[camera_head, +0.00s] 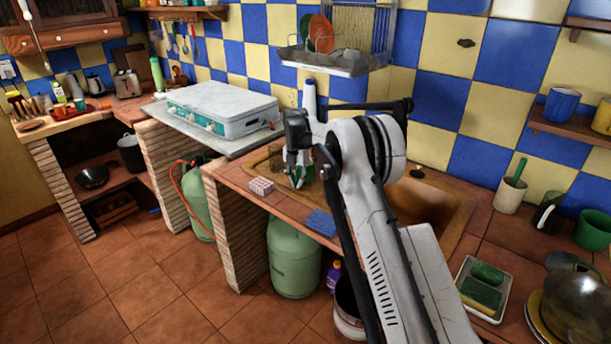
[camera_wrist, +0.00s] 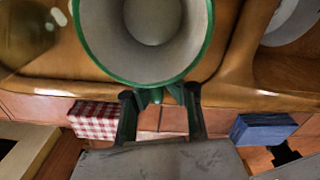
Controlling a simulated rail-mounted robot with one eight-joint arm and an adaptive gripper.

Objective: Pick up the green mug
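The green mug (camera_wrist: 208,42) shows from above in the wrist view, with a green rim and a pale grey inside. Its handle (camera_wrist: 158,96) points down toward my gripper (camera_wrist: 160,98). My gripper's two fingers are apart, one on each side of the handle, with nothing seen clamped between them. In the camera_head view my gripper (camera_head: 297,180) points down at the sink's left end. The green mug (camera_head: 307,174) is mostly hidden behind it there.
The brown sink (camera_head: 440,203) lies to the right. A dish rack (camera_head: 335,60) hangs above. Another green mug-like cup (camera_head: 593,231) stands far right.

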